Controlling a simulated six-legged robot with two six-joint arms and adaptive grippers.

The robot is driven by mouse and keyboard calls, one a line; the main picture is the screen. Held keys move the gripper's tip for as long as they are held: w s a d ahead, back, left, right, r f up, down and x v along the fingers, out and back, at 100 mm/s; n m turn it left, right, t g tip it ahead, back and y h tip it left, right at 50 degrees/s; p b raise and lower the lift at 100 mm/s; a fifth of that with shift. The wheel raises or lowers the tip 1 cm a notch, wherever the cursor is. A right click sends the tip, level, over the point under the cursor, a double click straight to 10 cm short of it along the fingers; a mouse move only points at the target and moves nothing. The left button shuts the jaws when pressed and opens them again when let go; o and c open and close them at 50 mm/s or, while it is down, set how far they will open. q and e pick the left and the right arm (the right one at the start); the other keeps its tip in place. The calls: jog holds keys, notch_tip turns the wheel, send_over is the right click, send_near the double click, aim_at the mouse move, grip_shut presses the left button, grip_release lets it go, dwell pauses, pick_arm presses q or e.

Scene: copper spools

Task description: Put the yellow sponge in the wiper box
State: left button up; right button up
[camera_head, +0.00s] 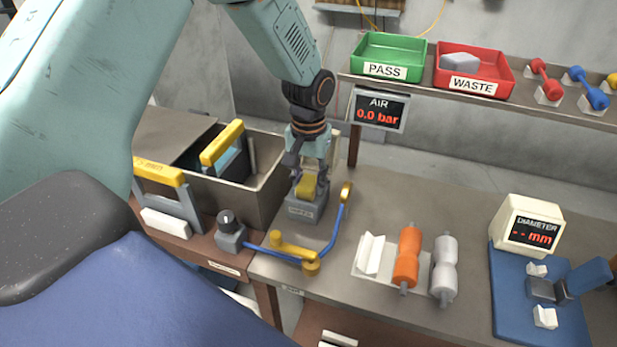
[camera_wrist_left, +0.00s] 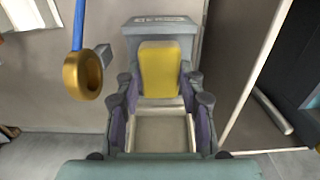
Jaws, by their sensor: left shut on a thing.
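The yellow sponge (camera_head: 306,188) is between the fingers of my left gripper (camera_head: 307,180), which is shut on it. The sponge is at the mouth of the small grey wiper box (camera_head: 303,211), which stands on the bench. In the left wrist view the sponge (camera_wrist_left: 160,68) shows between the two fingers (camera_wrist_left: 160,92), and the labelled wiper box (camera_wrist_left: 160,27) is beyond it. I cannot tell how deep the sponge's lower end sits in the box. My right gripper is not in view.
A blue air pipe with a brass nozzle (camera_head: 346,192) stands close to the right of the box. A large grey bin (camera_head: 258,195) is on the left. Orange (camera_head: 407,257) and white (camera_head: 445,267) spools and a diameter gauge (camera_head: 527,228) are farther right.

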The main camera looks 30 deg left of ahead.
aim_at(309, 182)
pick_arm(q)
jog(key=o, duration=0.8)
jog(key=shift+o, duration=1.1)
jog(key=shift+w+a+f, duration=0.1)
jog(key=shift+w, duration=0.05)
jog(key=shift+r, duration=0.5)
notch_tip(309, 182, up, 12)
jog(key=shift+f+p, duration=0.2)
jog(key=shift+p, duration=0.1)
